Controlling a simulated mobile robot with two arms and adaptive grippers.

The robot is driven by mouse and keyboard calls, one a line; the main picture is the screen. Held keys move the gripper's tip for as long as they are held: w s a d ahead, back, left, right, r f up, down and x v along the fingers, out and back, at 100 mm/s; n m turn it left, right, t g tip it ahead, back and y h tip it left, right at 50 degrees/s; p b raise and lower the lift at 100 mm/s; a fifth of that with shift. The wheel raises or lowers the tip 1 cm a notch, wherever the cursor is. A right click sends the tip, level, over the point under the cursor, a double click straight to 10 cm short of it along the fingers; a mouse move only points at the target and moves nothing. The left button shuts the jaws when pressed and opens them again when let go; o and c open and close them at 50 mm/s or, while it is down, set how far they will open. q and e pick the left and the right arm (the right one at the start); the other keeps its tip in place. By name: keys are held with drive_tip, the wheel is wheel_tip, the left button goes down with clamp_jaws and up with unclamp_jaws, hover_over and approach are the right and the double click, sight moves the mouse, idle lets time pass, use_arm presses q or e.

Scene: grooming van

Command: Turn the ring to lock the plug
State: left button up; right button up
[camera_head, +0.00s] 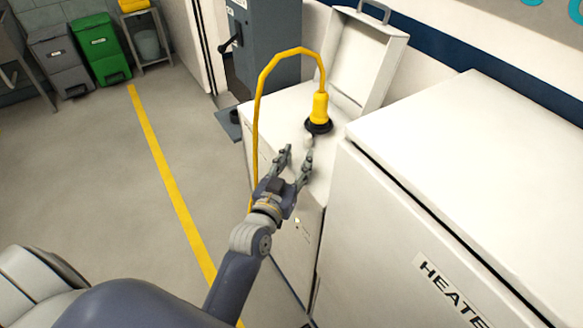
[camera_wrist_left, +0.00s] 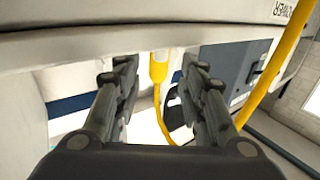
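The yellow plug (camera_head: 320,108) stands upright on the white cabinet top, with a yellow cable rising from it. A black ring (camera_head: 318,127) surrounds its foot. A small pale knob (camera_head: 308,141) shows just in front of the ring, near my fingertips. My left gripper (camera_head: 297,154) is open and reaches toward the ring from the near side, its fingers apart and apparently short of it. In the left wrist view, the yellow plug (camera_wrist_left: 158,68) shows beyond and between the open fingers. The ring is not clear there. My right gripper is not in view.
The yellow cable (camera_head: 257,110) loops down left of the plug, close to my left gripper. An open white lid (camera_head: 360,57) stands behind the plug. A white heater cabinet (camera_head: 470,150) rises at the right. A grey box with a lever (camera_head: 262,45) stands behind.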

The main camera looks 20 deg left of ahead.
use_arm(q)
drive_tip(key=shift+s, duration=1.55)
